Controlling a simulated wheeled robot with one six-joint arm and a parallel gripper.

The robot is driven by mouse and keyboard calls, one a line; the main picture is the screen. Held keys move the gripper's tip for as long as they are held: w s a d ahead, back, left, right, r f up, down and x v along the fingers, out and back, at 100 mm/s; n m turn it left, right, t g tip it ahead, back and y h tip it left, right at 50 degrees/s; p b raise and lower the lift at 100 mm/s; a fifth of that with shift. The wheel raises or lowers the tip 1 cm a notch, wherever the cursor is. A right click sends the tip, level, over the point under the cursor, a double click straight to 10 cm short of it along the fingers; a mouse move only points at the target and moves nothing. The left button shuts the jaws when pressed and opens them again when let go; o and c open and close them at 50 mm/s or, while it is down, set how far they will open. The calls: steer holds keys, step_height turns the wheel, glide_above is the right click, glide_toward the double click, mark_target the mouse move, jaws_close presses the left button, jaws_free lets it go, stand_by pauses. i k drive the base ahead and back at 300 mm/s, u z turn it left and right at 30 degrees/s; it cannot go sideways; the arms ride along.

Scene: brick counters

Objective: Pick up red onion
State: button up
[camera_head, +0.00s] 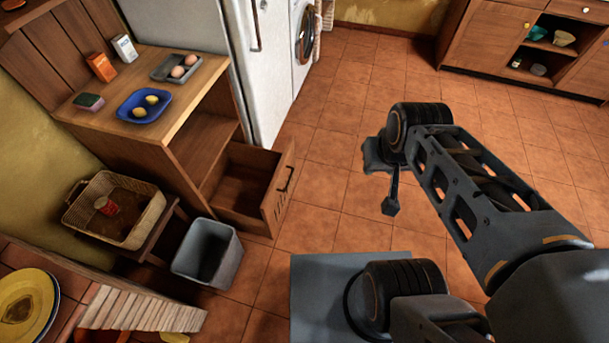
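I cannot make out a red onion for sure anywhere in this view. Two round brownish-pink items (184,66) lie in a grey tray (160,74) on the wooden cabinet; they look more like eggs. My gripper (391,205) hangs over the open tiled floor, right of the cabinet and well apart from everything on it. It points downward, and I see nothing held in it. Its fingers are small and seen edge-on, so I cannot tell whether they are apart.
A blue plate (126,112) with small yellow items stands on the cabinet (195,95), near two cartons. Its lower drawer (277,196) is open. A basket (148,222) holds a red-labelled can. A grey bin (222,272) stands on the floor. Floor beyond my arm is clear.

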mark_target(142, 204)
steer(key=u, duration=0.15)
steer(key=i, duration=0.85)
steer(key=u, duration=2.45)
steer(key=k, duration=0.9)
steer(key=z, duration=0.95)
steer(key=i, duration=0.7)
steer(key=z, duration=0.2)
